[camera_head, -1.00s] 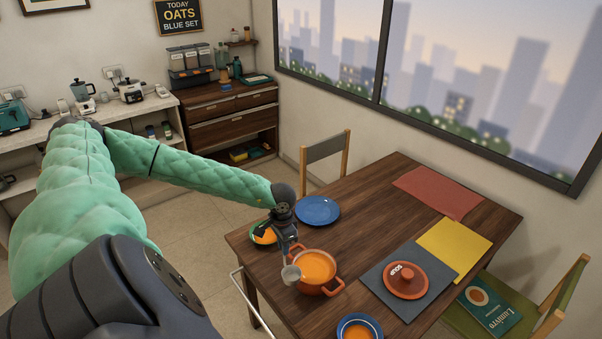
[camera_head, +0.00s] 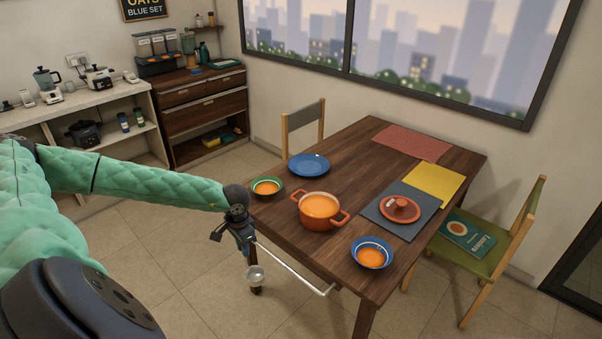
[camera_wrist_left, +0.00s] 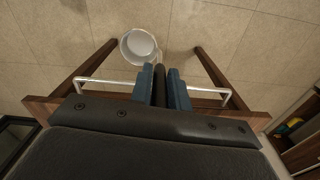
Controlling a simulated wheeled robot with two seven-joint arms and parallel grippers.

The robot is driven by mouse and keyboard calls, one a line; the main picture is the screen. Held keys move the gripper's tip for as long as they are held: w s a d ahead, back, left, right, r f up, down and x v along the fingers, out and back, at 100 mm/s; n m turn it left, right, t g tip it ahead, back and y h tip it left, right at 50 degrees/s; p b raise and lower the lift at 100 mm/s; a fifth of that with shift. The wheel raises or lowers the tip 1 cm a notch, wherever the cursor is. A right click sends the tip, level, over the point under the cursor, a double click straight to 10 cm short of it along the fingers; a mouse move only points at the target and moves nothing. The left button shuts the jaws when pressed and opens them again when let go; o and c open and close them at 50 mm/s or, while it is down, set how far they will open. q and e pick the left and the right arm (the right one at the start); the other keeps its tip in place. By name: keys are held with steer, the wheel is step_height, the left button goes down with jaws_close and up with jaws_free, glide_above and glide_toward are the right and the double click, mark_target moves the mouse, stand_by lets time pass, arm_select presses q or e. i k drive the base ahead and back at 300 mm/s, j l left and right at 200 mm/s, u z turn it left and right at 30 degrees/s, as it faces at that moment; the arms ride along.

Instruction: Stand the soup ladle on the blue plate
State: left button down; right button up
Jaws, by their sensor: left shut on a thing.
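My left gripper (camera_head: 238,228) is shut on the handle of the soup ladle (camera_head: 256,276), just off the near left edge of the table. The ladle hangs down, with its pale metal bowl below the tabletop level, in front of a table leg. In the left wrist view the fingers (camera_wrist_left: 162,86) close on the dark handle, and the ladle's bowl (camera_wrist_left: 138,45) shows over the floor. The blue plate (camera_head: 309,165) lies on the table's far left part and looks empty. My right gripper is not in view.
A metal rail (camera_head: 290,268) runs along the near edge. A chair (camera_head: 303,128) stands behind the plate.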

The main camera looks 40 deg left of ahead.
mark_target(307, 167)
steer(key=j+u, duration=0.3)
steer(key=u, duration=0.15)
steer(key=i+j+u, duration=0.15)
steer(key=u, duration=0.3)
steer(key=i+j+u, duration=0.15)
steer(key=j+u, duration=0.15)
steer(key=u, duration=0.15)
steer(key=i+j+u, duration=0.15)
steer(key=u, duration=0.25)
steer(key=i+j+u, duration=0.1)
steer(key=u, duration=0.35)
steer(key=i+z, duration=0.2)
steer(key=i, duration=0.15)
steer(key=i+j+z, duration=0.3)
steer(key=z, duration=0.4)
steer(key=i+j+z, duration=0.25)
steer(key=z, duration=0.2)
steer(key=i+j+z, duration=0.15)
steer(key=z, duration=0.35)
steer(key=j+z, duration=0.35)
steer(key=z, duration=0.15)
steer(key=i+j+z, duration=0.1)
steer(key=j+z, duration=0.25)
steer(key=z, duration=0.15)
